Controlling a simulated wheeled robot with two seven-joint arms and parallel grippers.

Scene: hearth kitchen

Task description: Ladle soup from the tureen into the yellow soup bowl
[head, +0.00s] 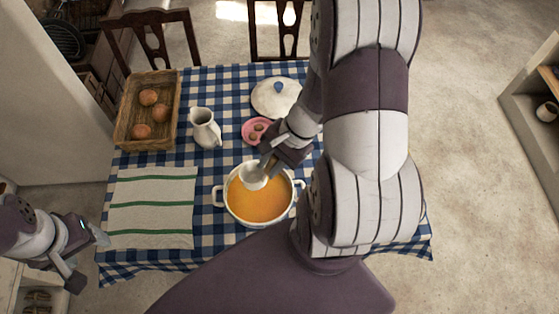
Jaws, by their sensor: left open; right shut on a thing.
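The white tureen (223,207) stands near the front of the table, filled with orange soup (262,207). My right gripper (276,157) is shut on the ladle (253,178), whose pale cup is over the back part of the tureen. I cannot tell whether the cup touches the soup or holds any. My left gripper (88,259) is open and empty, off the table's front left corner. The yellow soup bowl is not visible; my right arm covers much of the table's right side.
A striped cloth (152,207) lies left of the tureen. Chairs (152,38) stand behind the checked table.

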